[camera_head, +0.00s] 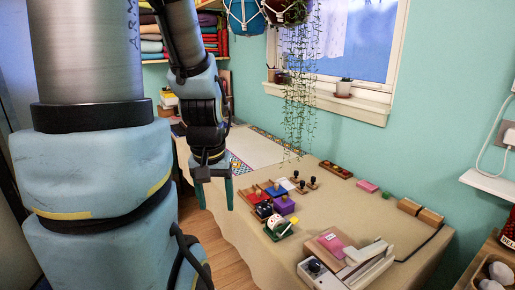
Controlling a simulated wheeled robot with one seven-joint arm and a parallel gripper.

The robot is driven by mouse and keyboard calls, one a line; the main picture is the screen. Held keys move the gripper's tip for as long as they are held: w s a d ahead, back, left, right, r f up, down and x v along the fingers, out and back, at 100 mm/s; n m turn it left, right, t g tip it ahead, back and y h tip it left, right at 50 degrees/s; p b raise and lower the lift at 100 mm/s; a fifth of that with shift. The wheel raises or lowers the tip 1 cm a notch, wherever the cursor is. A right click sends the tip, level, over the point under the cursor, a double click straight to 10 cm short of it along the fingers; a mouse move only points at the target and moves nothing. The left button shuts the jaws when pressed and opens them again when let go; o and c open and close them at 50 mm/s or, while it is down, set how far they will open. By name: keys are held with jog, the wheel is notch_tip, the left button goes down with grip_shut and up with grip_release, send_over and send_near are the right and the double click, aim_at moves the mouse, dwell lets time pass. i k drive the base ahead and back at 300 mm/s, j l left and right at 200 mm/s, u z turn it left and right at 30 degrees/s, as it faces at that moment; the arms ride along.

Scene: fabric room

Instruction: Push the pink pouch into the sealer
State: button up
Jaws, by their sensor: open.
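The pink pouch (332,244) lies flat on the wooden bed of the sealer at the front right of the table. The sealer (366,258) is a pale device with a long arm and a dark knob at its near left end. I cannot tell how far the pouch reaches under the sealer's arm. My gripper (215,194) hangs down with its teal fingers apart, empty, near the table's left edge. It is well to the left of the pouch and apart from it.
Stamps and small blocks, one purple (284,205), stand between my gripper and the sealer. A small black-and-white item (265,209) and a green-based item (278,229) are near the table's front edge. A wooden roller-like piece (420,213) lies at right. Bare cloth (345,205) shows mid-table.

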aim_at(329, 240)
jog(key=l+u, duration=0.7)
jog(key=k+l+u, duration=0.1)
jog(key=l+u, duration=0.3)
jog(key=j, duration=0.1)
